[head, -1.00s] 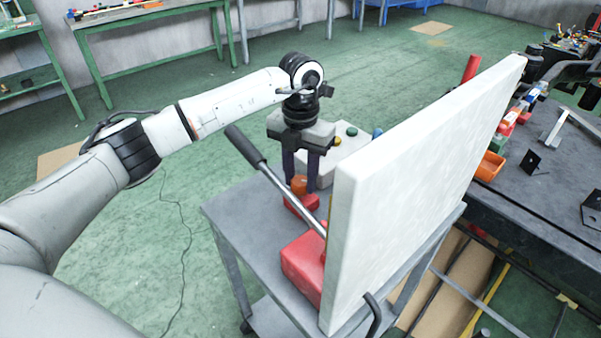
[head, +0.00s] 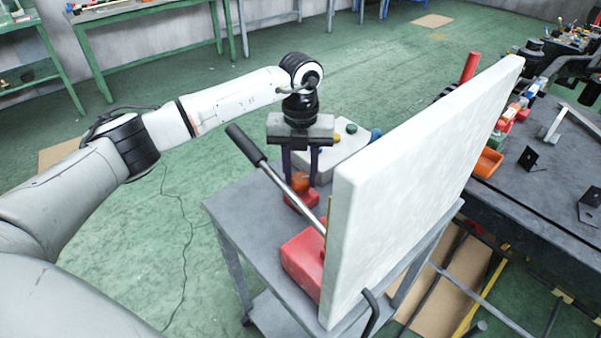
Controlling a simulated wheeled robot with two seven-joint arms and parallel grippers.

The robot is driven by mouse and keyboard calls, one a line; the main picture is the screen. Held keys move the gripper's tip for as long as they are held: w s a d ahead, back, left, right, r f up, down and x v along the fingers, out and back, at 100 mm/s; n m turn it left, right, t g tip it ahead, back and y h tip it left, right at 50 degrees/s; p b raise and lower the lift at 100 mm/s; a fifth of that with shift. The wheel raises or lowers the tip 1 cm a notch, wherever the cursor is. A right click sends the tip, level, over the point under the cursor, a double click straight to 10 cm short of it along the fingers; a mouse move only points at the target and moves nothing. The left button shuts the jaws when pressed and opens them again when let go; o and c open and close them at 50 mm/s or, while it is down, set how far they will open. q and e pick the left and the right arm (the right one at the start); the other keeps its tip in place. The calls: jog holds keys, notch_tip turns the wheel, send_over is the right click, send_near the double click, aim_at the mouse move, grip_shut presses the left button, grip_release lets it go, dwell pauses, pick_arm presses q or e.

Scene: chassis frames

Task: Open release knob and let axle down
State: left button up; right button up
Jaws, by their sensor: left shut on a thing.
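My left gripper (head: 301,178) points down over the grey cart (head: 235,210) and is shut on the orange release knob (head: 300,183). The knob sits on a red base (head: 300,199) on the cart top, and the fingers partly cover it. A grey lever with a black handle (head: 246,145) slants up to the left from a red block (head: 303,262), passing in front of the gripper. A large white panel (head: 425,165) stands at the cart's right and hides what is behind it. The axle cannot be made out. My right gripper is not in view.
A pale control box (head: 335,150) with coloured buttons stands behind the gripper. A dark workbench (head: 530,215) with an orange bin (head: 488,163) and metal brackets is at the right. Green tables (head: 140,40) line the back. The green floor left of the cart is clear apart from a cable.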

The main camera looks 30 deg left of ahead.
aim_at(300, 178)
pick_arm(q)
jog(key=shift+r, duration=0.1)
jog(key=o, duration=1.1)
jog(key=shift+c, duration=0.2)
notch_tip(300, 178, up, 10)
jog(key=b, duration=0.1)
jog(key=shift+r, duration=0.15)
